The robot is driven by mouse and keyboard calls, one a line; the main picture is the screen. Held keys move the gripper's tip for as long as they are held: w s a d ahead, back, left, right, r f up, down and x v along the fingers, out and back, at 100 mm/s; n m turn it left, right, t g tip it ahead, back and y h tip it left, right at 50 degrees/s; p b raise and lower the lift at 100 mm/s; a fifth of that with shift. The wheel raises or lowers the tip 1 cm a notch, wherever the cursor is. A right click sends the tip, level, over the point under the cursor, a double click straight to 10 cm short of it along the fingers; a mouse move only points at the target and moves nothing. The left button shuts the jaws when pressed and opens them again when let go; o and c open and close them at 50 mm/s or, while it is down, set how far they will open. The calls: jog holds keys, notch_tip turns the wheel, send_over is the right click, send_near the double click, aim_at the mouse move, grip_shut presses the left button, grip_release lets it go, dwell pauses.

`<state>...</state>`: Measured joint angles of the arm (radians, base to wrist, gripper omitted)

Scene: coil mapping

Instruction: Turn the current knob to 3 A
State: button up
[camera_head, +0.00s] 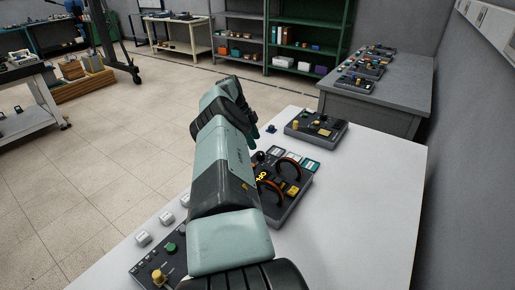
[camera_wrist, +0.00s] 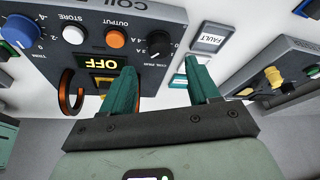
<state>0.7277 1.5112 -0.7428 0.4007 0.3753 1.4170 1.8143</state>
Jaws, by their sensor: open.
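The dark coil panel (camera_wrist: 135,15) fills the top of the wrist view; it also shows beside my arm in the head view (camera_head: 292,212). A black knob (camera_wrist: 158,44) with a pale pointer line and scale marks is on it; its small label is hard to read. A blue knob (camera_wrist: 20,30), a white button (camera_wrist: 73,34) and an orange button (camera_wrist: 115,38) are in the same row. A lit yellow display (camera_wrist: 103,63) appears to read OFF. My gripper (camera_wrist: 159,72) is open and empty, its teal fingers on either side of the black knob's line, apart from it in the picture.
An orange-brown coil ring (camera_wrist: 70,92) stands beside the left finger. A FAULT card (camera_wrist: 211,38) lies right of the panel. Another panel (camera_wrist: 285,70) with yellow parts is further right. In the head view, another device (camera_head: 155,262) sits at the white table's front.

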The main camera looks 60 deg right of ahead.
jog(key=shift+v, duration=2.35)
jog(key=shift+a, duration=0.1)
